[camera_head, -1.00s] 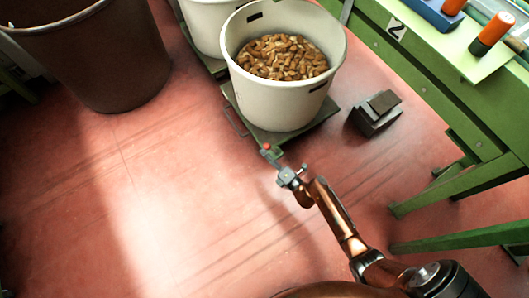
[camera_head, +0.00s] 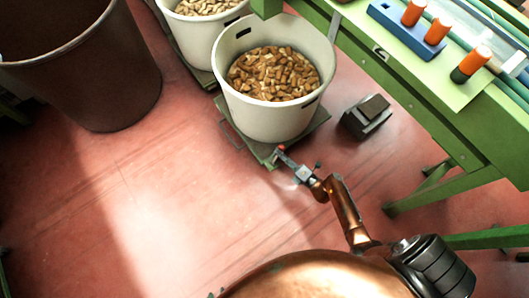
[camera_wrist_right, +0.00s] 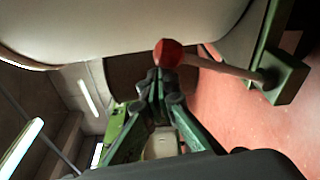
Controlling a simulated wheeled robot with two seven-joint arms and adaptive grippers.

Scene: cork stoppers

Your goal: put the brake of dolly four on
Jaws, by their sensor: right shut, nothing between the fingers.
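A dark green dolly (camera_head: 317,120) carries a white tub of corks (camera_head: 245,112); its number is not readable. At its near corner, a brake lever with a red knob (camera_wrist_right: 168,53) shows in the right wrist view. The lever's rod runs right to a green block (camera_wrist_right: 287,79). My right gripper (camera_head: 280,153) is at that corner in the head view. Its fingers (camera_wrist_right: 158,82) are shut and empty, with their tips close beside the knob; whether they touch it I cannot tell. In the head view the knob is too small to make out surely. My left gripper is not in view.
A second white tub (camera_head: 197,38) stands behind. A large brown bin (camera_head: 100,75) is at the left. A dark grey block (camera_head: 366,118) lies right of the dolly, near a green bench (camera_head: 440,110). The red floor (camera_head: 130,220) in front is clear.

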